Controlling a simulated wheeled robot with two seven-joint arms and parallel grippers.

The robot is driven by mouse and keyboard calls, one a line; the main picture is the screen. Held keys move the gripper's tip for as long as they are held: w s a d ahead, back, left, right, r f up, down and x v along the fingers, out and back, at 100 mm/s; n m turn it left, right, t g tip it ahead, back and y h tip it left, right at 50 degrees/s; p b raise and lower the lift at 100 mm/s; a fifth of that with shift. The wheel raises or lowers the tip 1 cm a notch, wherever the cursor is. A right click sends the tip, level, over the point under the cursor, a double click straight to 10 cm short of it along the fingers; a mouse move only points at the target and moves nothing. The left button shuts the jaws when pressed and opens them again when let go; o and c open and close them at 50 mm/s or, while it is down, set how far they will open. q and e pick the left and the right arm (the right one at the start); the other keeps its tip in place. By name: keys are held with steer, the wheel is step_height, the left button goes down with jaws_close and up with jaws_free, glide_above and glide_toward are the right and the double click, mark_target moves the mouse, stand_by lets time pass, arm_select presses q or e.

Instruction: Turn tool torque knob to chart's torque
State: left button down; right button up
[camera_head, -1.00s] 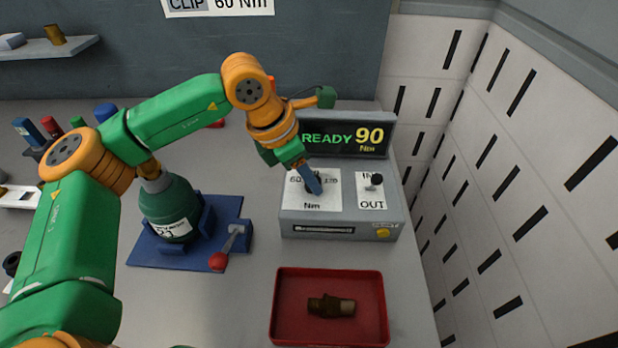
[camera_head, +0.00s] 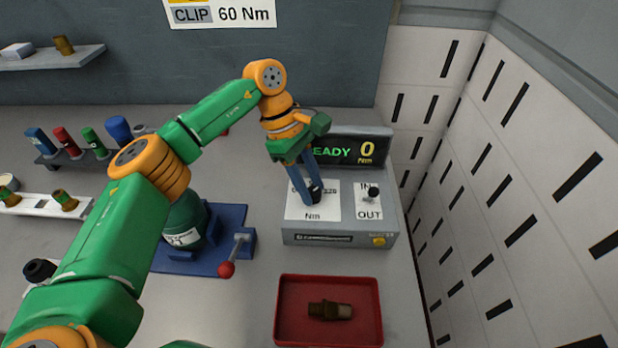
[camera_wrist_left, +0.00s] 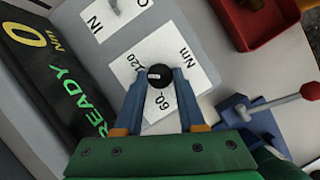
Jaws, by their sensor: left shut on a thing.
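The torque tool box (camera_head: 340,237) stands at the back right of the bench. Its black torque knob (camera_wrist_left: 159,74) sits on a white Nm scale plate (camera_wrist_left: 171,110) with 60 and 120 marks. The display (camera_head: 345,149) reads READY and 0 Nm. My left gripper (camera_head: 308,195) is over the plate, its blue fingers on both sides of the knob and shut on it; the fingers partly cover the scale. The wall chart (camera_head: 220,14) shows CLIP 60 Nm; its top is cut off. My right gripper is not in view.
An IN/OUT switch (camera_head: 373,192) is beside the knob plate. A red tray (camera_head: 281,326) with a brown fitting (camera_head: 330,310) lies in front. A blue fixture (camera_head: 238,213) with a red-tipped lever (camera_head: 226,269) holds a green bottle (camera_head: 183,222). A white wall stands at right.

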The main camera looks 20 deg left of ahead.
arm_select(q)
steer(key=shift+w+d+m+g+y+p, duration=0.15)
steer(key=shift+m+g+p, duration=0.25)
steer(key=shift+m, duration=0.7)
steer(key=shift+a+m+g+y+p, duration=0.15)
steer(key=shift+m+g+p, duration=0.25)
steer(key=shift+m, duration=0.7)
steer(key=shift+d, duration=0.1)
steer(key=c, duration=0.5)
jaws_free()
